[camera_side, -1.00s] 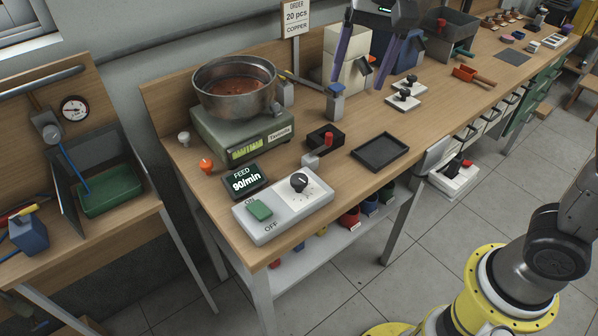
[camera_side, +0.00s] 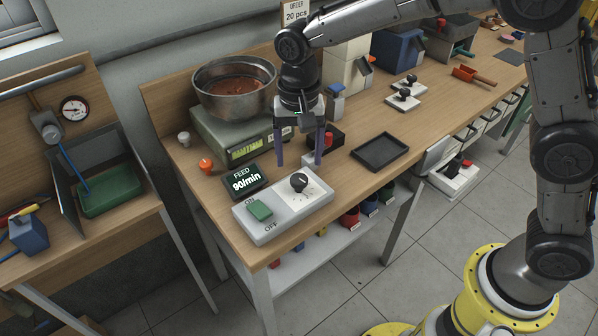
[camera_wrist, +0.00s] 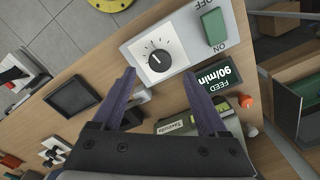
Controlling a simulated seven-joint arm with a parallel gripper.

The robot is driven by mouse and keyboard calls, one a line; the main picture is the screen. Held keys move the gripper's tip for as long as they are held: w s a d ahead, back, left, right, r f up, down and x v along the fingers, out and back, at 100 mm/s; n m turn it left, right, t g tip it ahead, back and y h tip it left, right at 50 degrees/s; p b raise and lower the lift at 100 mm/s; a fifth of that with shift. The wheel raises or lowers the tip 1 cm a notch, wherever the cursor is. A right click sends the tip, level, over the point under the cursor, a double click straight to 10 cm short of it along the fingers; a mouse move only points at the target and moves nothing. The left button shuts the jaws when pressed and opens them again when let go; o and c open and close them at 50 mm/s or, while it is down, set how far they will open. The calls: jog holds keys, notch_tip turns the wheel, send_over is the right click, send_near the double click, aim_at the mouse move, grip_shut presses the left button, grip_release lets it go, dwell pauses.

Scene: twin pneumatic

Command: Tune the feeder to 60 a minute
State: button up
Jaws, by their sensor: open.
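The feeder control box (camera_side: 270,225) is light grey and lies at the bench's near end. It carries a black dial knob (camera_side: 298,182) on a white scale plate and a green rocker switch (camera_side: 260,211) between ON and OFF marks. A black display (camera_side: 244,181) behind it reads FEED 90/min. My gripper (camera_side: 300,163) points down, open and empty, above and just behind the knob, apart from it. In the wrist view the knob (camera_wrist: 158,61) lies beyond the fingertips, a little left of midway between the purple fingers (camera_wrist: 160,82). The display (camera_wrist: 213,88) is near the right fingertip.
A metal bowl (camera_side: 235,90) of copper-coloured pieces stands on a green scale (camera_side: 247,142) behind the box. A black tray (camera_side: 380,152) lies to the right. A small black block with a red part (camera_side: 325,138) is close behind my gripper. An orange knob (camera_side: 206,165) stands left.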

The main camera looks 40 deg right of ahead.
aim_at(299, 179)
jog(key=shift+f, duration=2.8)
jog(key=shift+c, duration=0.3)
grip_shut()
